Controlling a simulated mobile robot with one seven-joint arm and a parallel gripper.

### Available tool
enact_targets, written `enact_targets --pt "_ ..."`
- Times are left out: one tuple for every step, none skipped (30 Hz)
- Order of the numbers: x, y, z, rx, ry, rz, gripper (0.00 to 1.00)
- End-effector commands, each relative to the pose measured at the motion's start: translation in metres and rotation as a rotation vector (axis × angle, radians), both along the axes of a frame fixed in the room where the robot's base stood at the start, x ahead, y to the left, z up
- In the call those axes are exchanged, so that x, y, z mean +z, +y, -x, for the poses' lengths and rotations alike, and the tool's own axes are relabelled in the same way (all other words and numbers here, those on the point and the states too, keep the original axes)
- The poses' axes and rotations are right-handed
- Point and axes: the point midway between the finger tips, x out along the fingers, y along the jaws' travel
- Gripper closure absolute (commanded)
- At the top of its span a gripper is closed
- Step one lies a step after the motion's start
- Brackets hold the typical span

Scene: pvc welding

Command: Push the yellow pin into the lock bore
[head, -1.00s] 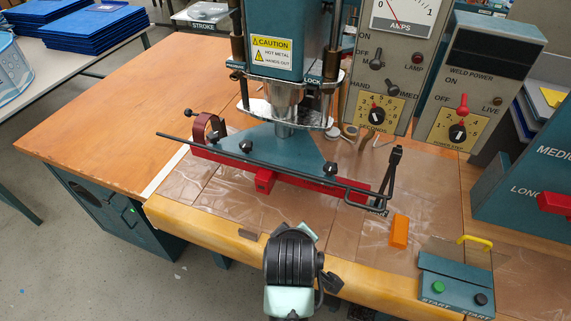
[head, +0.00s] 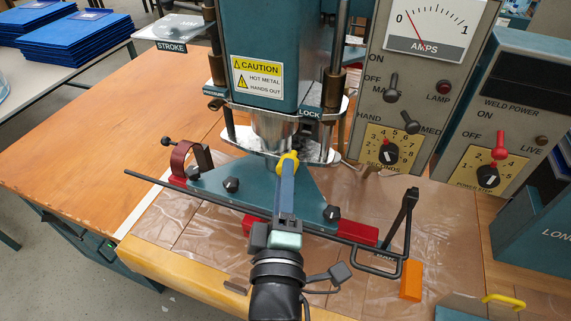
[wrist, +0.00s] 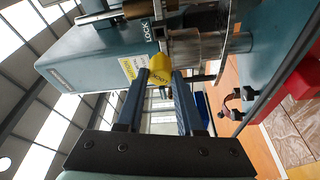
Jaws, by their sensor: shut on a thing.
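The yellow pin (head: 288,159) is between the fingertips of my gripper (head: 287,168), which is shut on it. It also shows in the wrist view (wrist: 159,71), its knob between the two blue fingers. The pin is at the front of the press's silver collar, below and left of the LOCK label (head: 310,113). In the wrist view its far side is close to the metal parts beside the LOCK marking (wrist: 152,40). The bore's mouth is hidden behind the pin, and I cannot tell whether the tip is inside.
The blue press head (head: 264,55) stands ahead, with upright rods on both sides. The blue triangular plate (head: 215,184) and a long dark bar (head: 190,204) lie below my gripper. An orange block (head: 411,281) lies right of my arm. The wooden table is clear at left.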

Motion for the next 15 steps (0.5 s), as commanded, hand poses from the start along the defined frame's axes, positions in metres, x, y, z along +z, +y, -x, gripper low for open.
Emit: enact_targets --pt "-0.0001 -0.0001 0.0001 0.000 -0.003 0.002 1.00" --pt "0.0001 -0.0001 0.0001 0.000 -0.004 0.002 1.00" --pt "0.0002 0.0000 0.0000 0.000 -0.004 0.002 1.00" --pt "0.0002 0.0000 0.0000 0.000 -0.004 0.002 1.00" --pt "0.0002 0.0000 0.0000 0.000 -0.004 0.001 1.00" --pt "0.0002 -0.0001 -0.0001 0.000 -0.004 0.001 1.00" --pt "0.0002 -0.0001 -0.0001 0.000 -0.004 0.001 1.00" --pt "0.0003 -0.0001 0.0000 0.000 -0.003 0.001 1.00" --pt "0.0006 -0.0001 0.0001 0.000 -0.003 0.001 1.00" --pt "0.0007 -0.0002 0.0005 0.000 -0.003 0.001 1.00" --pt "0.0010 -0.0003 0.0009 0.000 -0.003 0.002 1.00" --pt "0.0015 -0.0005 0.0018 0.000 -0.002 0.002 1.00" --pt "0.0017 -0.0008 0.0009 0.001 -0.002 0.002 1.00" --pt "0.0019 -0.0013 -0.0012 0.001 -0.003 0.002 1.00" --pt "0.0024 -0.0021 -0.0039 0.001 -0.002 0.002 1.00"
